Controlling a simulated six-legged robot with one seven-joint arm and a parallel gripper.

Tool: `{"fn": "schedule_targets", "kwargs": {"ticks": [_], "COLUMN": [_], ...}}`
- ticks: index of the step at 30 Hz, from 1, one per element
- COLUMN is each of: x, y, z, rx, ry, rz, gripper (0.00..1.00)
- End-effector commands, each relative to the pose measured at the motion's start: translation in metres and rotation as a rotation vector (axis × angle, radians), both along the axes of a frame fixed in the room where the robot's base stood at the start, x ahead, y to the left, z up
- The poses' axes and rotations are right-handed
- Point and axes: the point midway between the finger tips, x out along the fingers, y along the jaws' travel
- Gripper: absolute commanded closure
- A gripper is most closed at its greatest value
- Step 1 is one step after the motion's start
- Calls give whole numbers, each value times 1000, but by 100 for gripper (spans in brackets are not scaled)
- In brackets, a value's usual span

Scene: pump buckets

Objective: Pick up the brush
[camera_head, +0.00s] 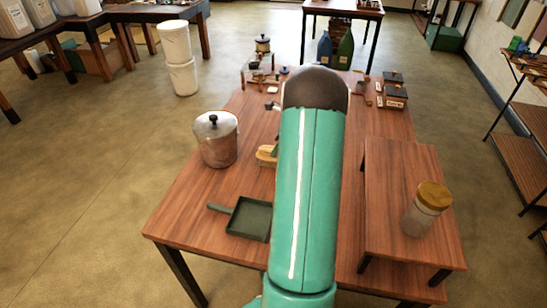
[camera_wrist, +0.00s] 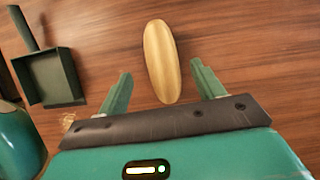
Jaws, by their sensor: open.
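The brush (camera_wrist: 161,60) shows in the wrist view as a pale wooden oval lying on the brown table. In the head view part of the brush (camera_head: 266,155) shows just left of my green arm, which hides the rest. My gripper (camera_wrist: 160,76) is open, with one green finger to the left of the brush and one to the right. The near end of the brush lies between the fingers in the picture, with gaps on both sides. I cannot tell how high the fingers are above the table. In the head view my arm hides the gripper.
A dark green dustpan (camera_head: 249,218) lies left of the brush, with a lidded metal pot (camera_head: 216,140) behind it. A jar with a yellow lid (camera_head: 427,208) stands on a small raised stand (camera_head: 390,185) at the right. Small items crowd the table's far end.

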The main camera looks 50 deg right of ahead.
Motion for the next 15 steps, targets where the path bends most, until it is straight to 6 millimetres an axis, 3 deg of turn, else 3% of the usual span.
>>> {"fn": "schedule_targets", "kwargs": {"ticks": [5,15], "x": [4,21], "y": [1,7], "z": [-10,-51], "rx": [0,0], "ry": [0,0], "rz": [0,0], "gripper": [33,33]}}
